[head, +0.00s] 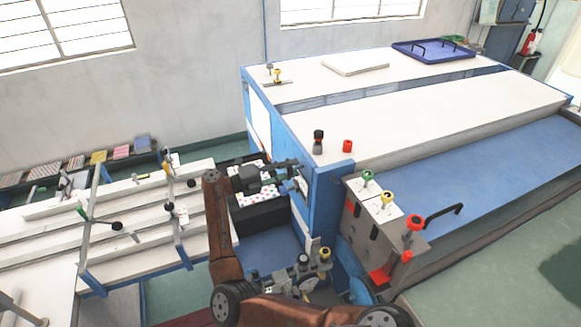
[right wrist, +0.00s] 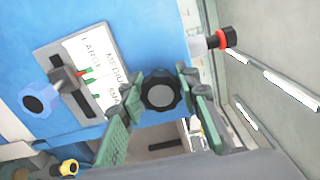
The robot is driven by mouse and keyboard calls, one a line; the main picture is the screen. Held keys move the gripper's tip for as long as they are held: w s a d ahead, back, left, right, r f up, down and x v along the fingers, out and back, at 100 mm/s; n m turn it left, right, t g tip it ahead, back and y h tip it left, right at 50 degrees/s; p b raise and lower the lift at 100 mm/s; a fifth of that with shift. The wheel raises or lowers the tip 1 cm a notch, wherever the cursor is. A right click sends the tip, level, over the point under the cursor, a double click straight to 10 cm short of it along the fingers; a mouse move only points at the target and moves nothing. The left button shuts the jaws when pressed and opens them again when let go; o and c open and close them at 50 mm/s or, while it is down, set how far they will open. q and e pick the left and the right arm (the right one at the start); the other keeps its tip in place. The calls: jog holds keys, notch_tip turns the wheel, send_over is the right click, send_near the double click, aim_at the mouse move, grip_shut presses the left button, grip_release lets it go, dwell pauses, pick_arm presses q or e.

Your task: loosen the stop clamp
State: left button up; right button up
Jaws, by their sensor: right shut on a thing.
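My right gripper (head: 297,181) reaches across to the blue end face of the long white-topped machine. In the right wrist view its green-padded fingers (right wrist: 160,95) stand on both sides of a round black knob (right wrist: 160,91) and are shut on it. I take this knob for the stop clamp's. Left of it in that view is a scale plate (right wrist: 92,68) lettered LARGE, MEDIUM and SMALL, with a slot, a pointer and a blue knob (right wrist: 38,99). In the head view the fingers and arm hide the black knob. My left gripper is not seen.
A red-ringed black knob (right wrist: 225,39) sticks out near the fingers, and a yellow knob (right wrist: 69,167) is at lower left. In the head view, a panel with green, yellow and red knobs (head: 414,222) stands to the right. A railed white table (head: 40,236) fills the left.

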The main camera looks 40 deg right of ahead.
jog(key=shift+n, duration=0.3)
jog(key=o, duration=1.2)
jog(key=v, duration=1.2)
jog(key=shift+r, duration=0.15)
